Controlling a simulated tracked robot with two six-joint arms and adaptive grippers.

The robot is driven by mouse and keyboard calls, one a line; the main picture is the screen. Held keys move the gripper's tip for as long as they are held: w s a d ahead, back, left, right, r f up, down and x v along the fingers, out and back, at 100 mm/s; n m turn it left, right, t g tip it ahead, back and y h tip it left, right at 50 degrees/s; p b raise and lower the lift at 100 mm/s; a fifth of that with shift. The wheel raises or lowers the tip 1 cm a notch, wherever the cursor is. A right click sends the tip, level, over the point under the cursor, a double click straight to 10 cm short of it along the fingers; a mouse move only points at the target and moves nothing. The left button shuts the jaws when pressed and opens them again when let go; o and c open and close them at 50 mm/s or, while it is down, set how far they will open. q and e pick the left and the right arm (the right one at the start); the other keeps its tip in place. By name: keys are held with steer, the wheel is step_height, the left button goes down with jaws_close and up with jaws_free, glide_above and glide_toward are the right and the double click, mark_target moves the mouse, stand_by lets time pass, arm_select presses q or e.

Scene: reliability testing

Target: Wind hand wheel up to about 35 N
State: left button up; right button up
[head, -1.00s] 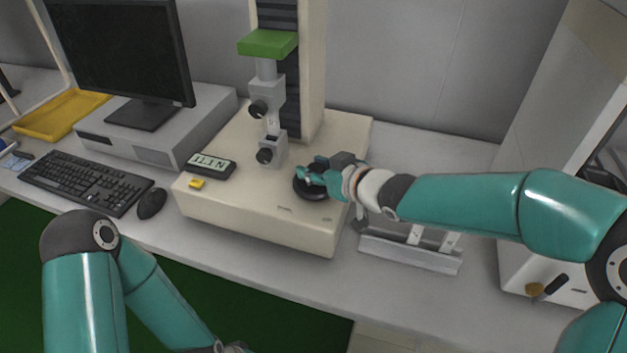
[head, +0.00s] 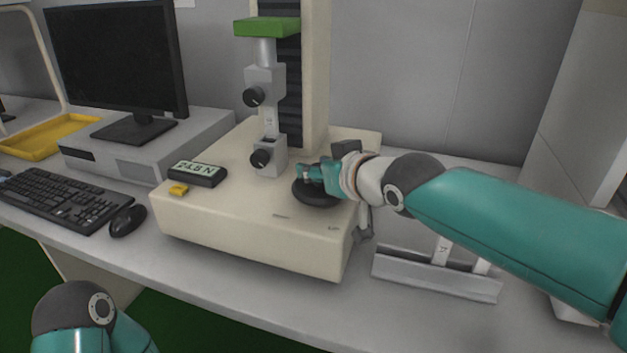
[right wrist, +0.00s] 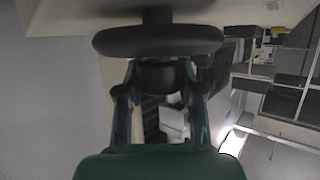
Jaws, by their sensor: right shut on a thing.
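The black hand wheel (head: 316,194) lies flat on top of the cream tester base, near its right front. My right gripper (head: 309,172) is shut on the crank knob of the wheel, at its upper side. In the right wrist view the dark wheel (right wrist: 158,41) spans the top, and the gripper's fingers (right wrist: 158,92) close around a dark knob beside it. The force display (head: 197,173) seems to read about 24.8 N; the digits are small. The two clamps stand in line, the upper clamp (head: 263,88) above the lower clamp (head: 268,155). My left gripper is out of view.
A keyboard (head: 58,190), mouse (head: 128,220) and monitor (head: 115,60) stand to the left. A grey metal rack (head: 437,273) stands on the bench right of the tester.

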steer(key=shift+d, duration=0.25)
steer(key=o, duration=1.2)
steer(key=shift+s+d, duration=0.1)
steer(key=shift+s, duration=0.05)
steer(key=shift+c, duration=0.2)
steer(key=v, duration=1.2)
